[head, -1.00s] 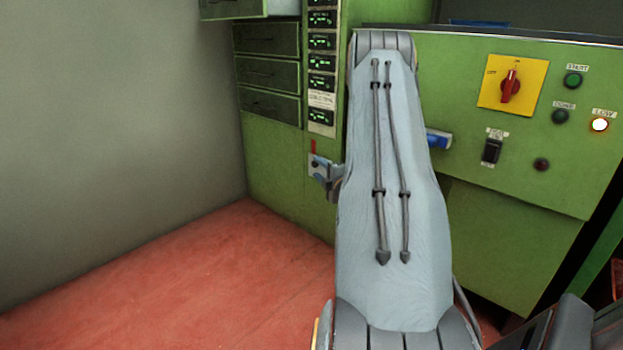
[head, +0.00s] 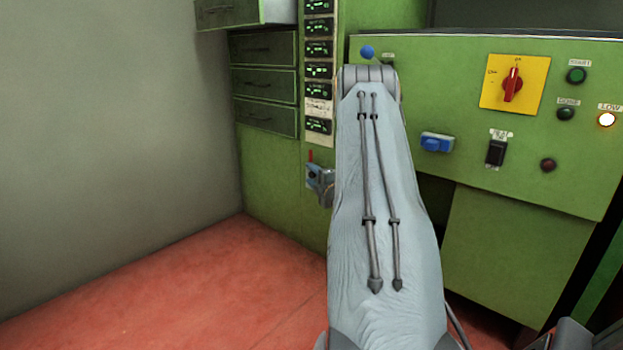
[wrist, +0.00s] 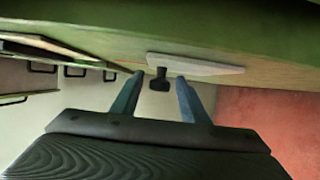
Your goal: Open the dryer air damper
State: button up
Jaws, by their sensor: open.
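In the wrist view a dark handle (wrist: 160,84) stands out from a pale, long plate (wrist: 205,66) on the green panel. It looks like the damper handle, though no label is readable. My gripper (wrist: 160,78) is open, with one blue-grey finger on each side of the handle; a gap shows on both sides and contact cannot be made out. In the head view a small fitting with a red mark (head: 311,156) sits on the green cabinet, left of my arm. My gripper is mostly hidden there behind my own arm link.
A green control panel holds a red rotary switch (head: 512,84), a blue handle (head: 437,143), a black switch (head: 496,152) and a lit lamp (head: 606,119). A blue knob (head: 367,51) shows above my arm. Drawers (head: 264,90) are at left. The red floor (head: 170,285) is clear.

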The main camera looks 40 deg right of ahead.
grip_shut()
jog(key=shift+r, duration=0.1)
notch_tip(320, 180, up, 7)
jog(key=p, duration=0.5)
grip_release()
